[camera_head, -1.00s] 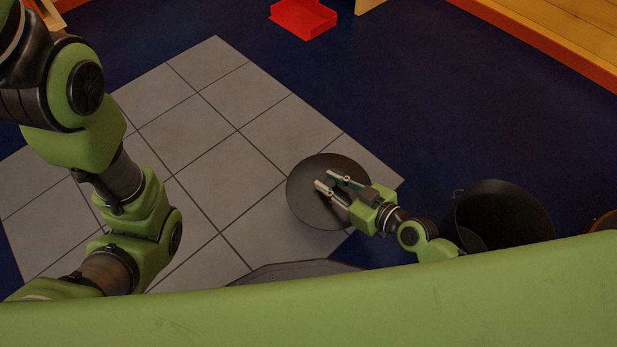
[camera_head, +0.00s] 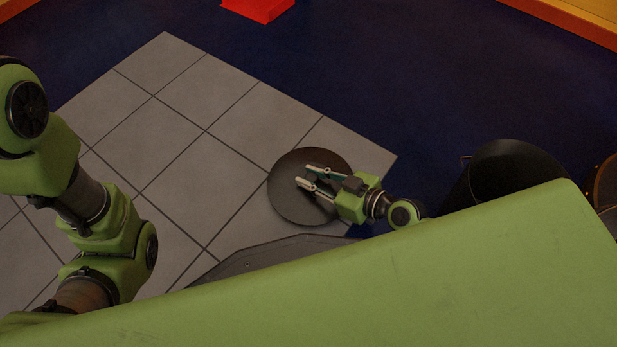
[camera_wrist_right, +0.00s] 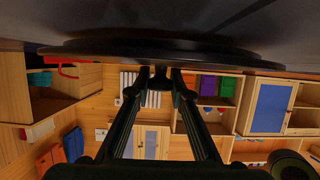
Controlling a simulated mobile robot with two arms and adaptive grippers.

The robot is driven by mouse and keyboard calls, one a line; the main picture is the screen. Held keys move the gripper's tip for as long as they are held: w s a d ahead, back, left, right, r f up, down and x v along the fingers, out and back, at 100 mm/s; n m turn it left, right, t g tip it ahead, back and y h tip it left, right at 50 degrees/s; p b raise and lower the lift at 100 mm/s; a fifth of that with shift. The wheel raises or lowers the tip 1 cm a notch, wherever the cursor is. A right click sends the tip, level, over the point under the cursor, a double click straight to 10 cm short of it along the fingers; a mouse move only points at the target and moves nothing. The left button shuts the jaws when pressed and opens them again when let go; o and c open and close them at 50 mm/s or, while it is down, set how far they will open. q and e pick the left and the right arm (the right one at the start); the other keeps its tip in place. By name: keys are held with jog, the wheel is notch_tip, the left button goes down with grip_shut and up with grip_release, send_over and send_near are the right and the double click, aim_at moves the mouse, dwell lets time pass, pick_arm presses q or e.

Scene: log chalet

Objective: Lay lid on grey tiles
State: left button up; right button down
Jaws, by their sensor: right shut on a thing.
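The lid (camera_head: 294,204) is a dark round disc in the head view, over the near right part of the grey tiles (camera_head: 210,160). My right gripper (camera_head: 306,176) is shut on the lid's handle, which is mostly hidden between the fingers. In the right wrist view the lid (camera_wrist_right: 160,46) is seen edge-on at the top, with the right gripper's fingertips (camera_wrist_right: 160,78) at its knob. A tiled surface lies close to the lid there; I cannot tell whether they touch. My left arm comes in at the left, but its gripper is out of view.
A black bucket-like container (camera_head: 508,172) stands on the dark blue floor (camera_head: 420,80) right of the tiles. A red tray (camera_head: 258,8) is at the top. A wooden edge with an orange side (camera_head: 570,22) runs along the top right. The far tiles are bare.

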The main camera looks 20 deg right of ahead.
jog(key=shift+f+b, duration=0.45)
jog(key=shift+f, duration=0.05)
jog(key=c, duration=1.8)
grip_release()
